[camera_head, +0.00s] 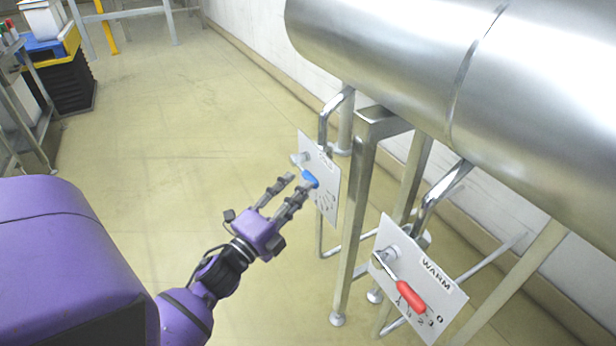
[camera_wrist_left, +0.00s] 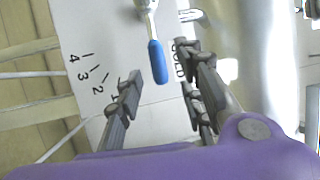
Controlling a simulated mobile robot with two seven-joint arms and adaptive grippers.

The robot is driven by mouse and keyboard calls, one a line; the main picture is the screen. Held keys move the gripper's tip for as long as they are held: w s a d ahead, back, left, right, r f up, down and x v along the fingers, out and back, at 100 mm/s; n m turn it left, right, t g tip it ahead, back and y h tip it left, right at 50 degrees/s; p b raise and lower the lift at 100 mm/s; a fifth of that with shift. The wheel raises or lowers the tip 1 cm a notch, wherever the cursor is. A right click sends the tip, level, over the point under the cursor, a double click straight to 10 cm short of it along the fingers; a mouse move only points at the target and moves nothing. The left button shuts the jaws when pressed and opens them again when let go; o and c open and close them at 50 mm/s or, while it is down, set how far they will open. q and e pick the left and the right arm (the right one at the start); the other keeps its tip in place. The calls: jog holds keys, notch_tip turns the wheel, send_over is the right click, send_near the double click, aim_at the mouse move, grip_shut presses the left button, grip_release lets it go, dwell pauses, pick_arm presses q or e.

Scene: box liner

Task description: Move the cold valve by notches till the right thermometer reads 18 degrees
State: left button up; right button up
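The cold valve has a blue lever (camera_head: 310,178) on a white plate (camera_head: 328,200) under the tank. In the left wrist view the blue lever (camera_wrist_left: 157,62) points down between my fingers, and its plate (camera_wrist_left: 85,30) shows the word COLD and the notches 2, 3 and 4. My left gripper (camera_head: 293,190) is open, its fingers on either side of the lever's end with gaps to both. Notch 1 is partly hidden by a finger. The right thermometer is not in view. My right gripper is not in view.
A second plate marked WARM (camera_head: 437,278) with a red lever (camera_head: 411,297) stands nearer on the right. Metal legs (camera_head: 357,215) and pipes rise beside the plates to a large steel tank (camera_head: 400,60).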

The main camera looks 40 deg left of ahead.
aim_at(310, 180)
pick_arm(q)
jog(key=w, duration=0.5)
jog(key=shift+w+a+r, duration=0.1)
jog(key=shift+w+r, duration=0.2)
jog(key=shift+r, duration=0.05)
grip_shut()
